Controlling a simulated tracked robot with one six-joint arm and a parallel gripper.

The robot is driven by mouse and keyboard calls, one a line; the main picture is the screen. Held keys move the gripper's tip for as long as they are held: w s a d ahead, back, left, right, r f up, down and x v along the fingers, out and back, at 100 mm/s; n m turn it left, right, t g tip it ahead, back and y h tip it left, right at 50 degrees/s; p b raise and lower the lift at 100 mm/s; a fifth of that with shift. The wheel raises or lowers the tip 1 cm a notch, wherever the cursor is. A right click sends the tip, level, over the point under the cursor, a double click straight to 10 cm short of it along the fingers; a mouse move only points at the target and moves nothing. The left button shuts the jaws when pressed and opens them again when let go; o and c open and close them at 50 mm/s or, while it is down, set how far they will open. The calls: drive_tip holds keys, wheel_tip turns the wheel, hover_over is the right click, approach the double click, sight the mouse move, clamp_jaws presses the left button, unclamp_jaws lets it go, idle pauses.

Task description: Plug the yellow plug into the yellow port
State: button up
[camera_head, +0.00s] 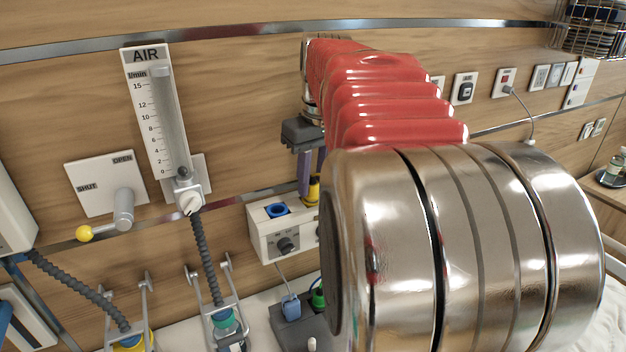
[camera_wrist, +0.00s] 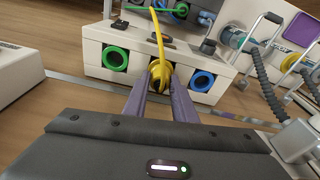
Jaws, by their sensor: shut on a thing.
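My gripper (camera_head: 311,178) has two purple fingers, shut on the yellow plug (camera_head: 314,190). In the wrist view, my fingers (camera_wrist: 161,90) pinch the yellow plug (camera_wrist: 160,72), and its yellow cord runs up. The plug is at the middle of the white port box (camera_head: 265,236), between the green port (camera_wrist: 115,58) and the blue port (camera_wrist: 203,81). The yellow port is hidden behind the plug and fingers. I cannot tell whether the plug is in it or just in front. In the head view my arm covers the box's right part.
A dark block with a blue plug (camera_head: 291,307) and a green plug (camera_head: 318,298) stands below the box. To the left are an air flowmeter (camera_head: 160,115), a shut/open valve lever (camera_head: 123,208) and grey hoses (camera_head: 206,260). A metal rail (camera_head: 240,205) runs along the wall.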

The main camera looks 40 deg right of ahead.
drive_tip(key=shift+f, duration=0.1)
idle(0.6)
drive_tip(key=o, duration=1.1)
drive_tip(key=r, duration=0.4)
drive_tip(key=s+r, duration=0.1)
drive_tip(key=r, duration=0.4)
drive_tip(key=s+r, duration=0.1)
drive_tip(key=r, duration=0.3)
drive_tip(key=shift+a+r, duration=0.15)
drive_tip(key=shift+r, duration=0.1)
